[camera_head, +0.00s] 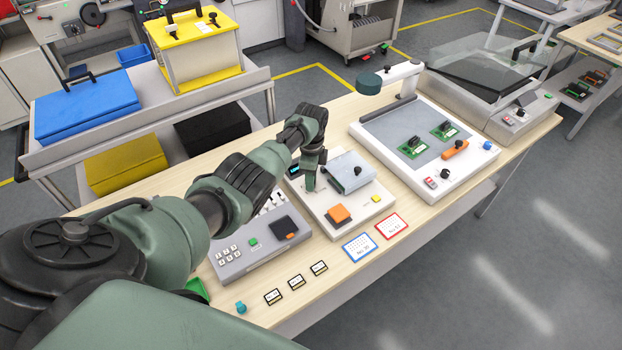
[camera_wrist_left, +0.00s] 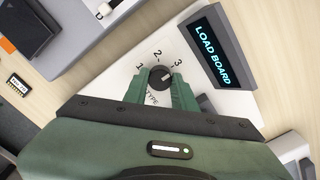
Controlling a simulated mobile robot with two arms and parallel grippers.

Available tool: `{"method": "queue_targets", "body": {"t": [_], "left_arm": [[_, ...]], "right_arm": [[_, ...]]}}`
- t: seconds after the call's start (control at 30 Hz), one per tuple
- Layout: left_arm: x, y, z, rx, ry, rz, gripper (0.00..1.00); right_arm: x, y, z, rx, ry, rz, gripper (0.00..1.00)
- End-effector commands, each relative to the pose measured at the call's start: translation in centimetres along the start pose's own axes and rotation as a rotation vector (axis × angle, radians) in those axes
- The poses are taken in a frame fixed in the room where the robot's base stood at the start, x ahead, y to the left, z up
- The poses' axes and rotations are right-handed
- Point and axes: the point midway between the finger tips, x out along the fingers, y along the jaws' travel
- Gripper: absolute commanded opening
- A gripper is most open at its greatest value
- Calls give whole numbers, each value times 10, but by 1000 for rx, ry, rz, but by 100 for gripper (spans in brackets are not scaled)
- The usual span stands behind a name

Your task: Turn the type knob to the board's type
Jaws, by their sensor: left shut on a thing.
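The type knob (camera_wrist_left: 160,77) is a round black knob on a white panel, with the marks 1, 2 and 3 around it and the word TYPE below. Its light pointer line appears to aim toward the 3. My left gripper (camera_wrist_left: 161,92) has its green fingers on either side of the knob, shut on it. In the head view my left gripper (camera_head: 310,182) points down at the white device (camera_head: 355,213) and hides the knob. The display (camera_wrist_left: 209,48) beside the knob reads LOAD BOARD. Two green boards, one near (camera_head: 412,148) and one far (camera_head: 444,130), lie on the fixture at right.
Blue-framed (camera_head: 360,247) and red-framed (camera_head: 391,225) cards and several small labels lie along the front edge.

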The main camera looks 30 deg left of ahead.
Motion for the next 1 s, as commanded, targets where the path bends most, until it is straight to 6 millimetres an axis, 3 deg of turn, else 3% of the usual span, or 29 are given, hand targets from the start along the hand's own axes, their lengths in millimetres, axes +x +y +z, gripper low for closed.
{"method": "queue_targets", "body": {"t": [0.13, 0.17, 0.2, 0.23, 0.57, 1.0], "left_arm": [[2, 2, 0, 0, -1, 6, 0], [2, 2, 0, 0, -1, 6, 35], [2, 2, 0, 0, -1, 6, 46], [2, 2, 0, 0, 0, 6, 48], [-2, 0, 0, -1, 0, 1, 48], [-64, 0, 0, 0, 0, 1, 48]], "right_arm": [[0, 0, 0, 0, 0, 0, 61], [0, 0, 0, 0, 0, 0, 61], [0, 0, 0, 0, 0, 0, 61], [0, 0, 0, 0, 0, 0, 61], [-1, -2, 0, 1, 1, -2, 61], [-2, -2, -1, 1, 1, -2, 61]]}}
